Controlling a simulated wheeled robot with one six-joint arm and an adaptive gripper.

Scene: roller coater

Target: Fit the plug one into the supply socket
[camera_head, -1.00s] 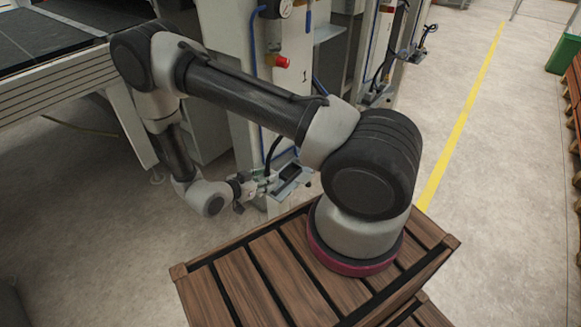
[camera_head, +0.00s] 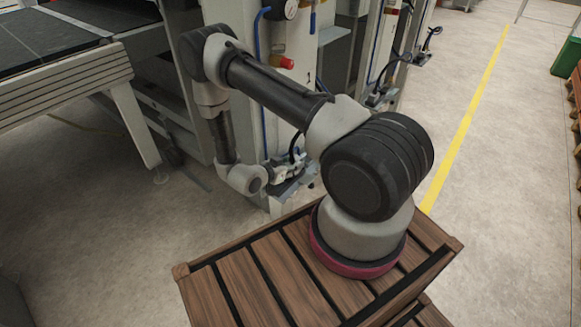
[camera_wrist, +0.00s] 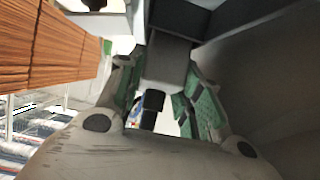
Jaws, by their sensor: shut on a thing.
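My gripper (camera_head: 277,186) is low beside the machine's column, at a grey bracket (camera_head: 303,169) with a black cable (camera_head: 296,147) rising from it. In the wrist view, my gripper (camera_wrist: 165,85) has its two green-padded fingers closed around a dark grey block, which I take to be the plug (camera_wrist: 167,60). A smaller black piece (camera_wrist: 152,101) shows between the fingers, closer to the camera. The supply socket cannot be made out clearly. I cannot tell whether the plug touches it.
The machine column (camera_head: 275,95) with a gauge and a red fitting (camera_head: 285,62) stands behind my arm. A grey conveyor table (camera_head: 70,85) is at left. My arm's base sits on a slatted wooden platform (camera_head: 245,285). Open floor (camera_head: 480,240) lies at right.

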